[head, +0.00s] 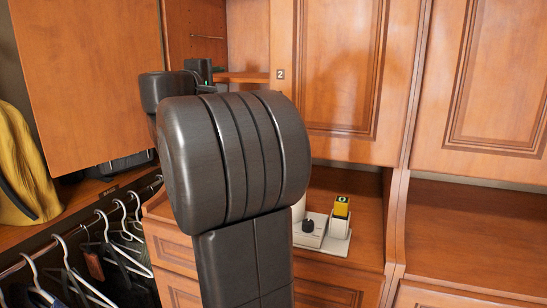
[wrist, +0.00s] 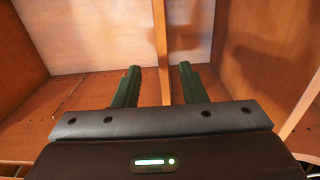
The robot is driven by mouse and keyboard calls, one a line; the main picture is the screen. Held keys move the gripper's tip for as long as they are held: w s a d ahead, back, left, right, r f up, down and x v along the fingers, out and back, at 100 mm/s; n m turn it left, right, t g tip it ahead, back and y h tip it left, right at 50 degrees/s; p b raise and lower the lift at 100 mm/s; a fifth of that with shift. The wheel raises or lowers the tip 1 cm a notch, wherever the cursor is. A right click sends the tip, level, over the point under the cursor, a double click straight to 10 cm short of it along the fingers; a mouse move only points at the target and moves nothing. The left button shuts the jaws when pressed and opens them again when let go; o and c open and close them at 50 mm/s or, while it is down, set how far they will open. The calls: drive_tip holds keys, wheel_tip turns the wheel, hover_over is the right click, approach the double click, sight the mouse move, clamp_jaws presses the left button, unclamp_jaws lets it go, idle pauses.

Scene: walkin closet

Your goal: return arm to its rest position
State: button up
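My gripper (wrist: 158,86) shows in the wrist view with its two green fingers spread apart and nothing between them. It points into an open wooden cabinet compartment (wrist: 85,92). In the head view my arm fills the middle of the picture and reaches up toward the open cabinet (head: 247,40). The gripper's fingertips are mostly hidden there behind my own arm.
An open cabinet door (head: 85,80) stands left of my arm. A closed door (head: 335,75) marked 2 is at the right. Below are a counter (head: 350,215) with a white device (head: 315,232) and a yellow-and-black item (head: 341,207). Hangers (head: 75,270) hang at lower left.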

sight(228, 79)
drive_tip(key=p+x, duration=0.2)
drive_tip(key=x, duration=0.9)
drive_tip(key=shift+p, duration=0.3)
drive_tip(key=shift+s+a+f, duration=0.15)
drive_tip(key=shift+s+a, duration=0.1)
drive_tip(key=shift+s, duration=0.05)
drive_tip(key=v, duration=0.4)
drive_tip(key=shift+s+b, duration=0.3)
drive_tip(key=shift+s+a, duration=0.2)
drive_tip(key=shift+s, duration=0.25)
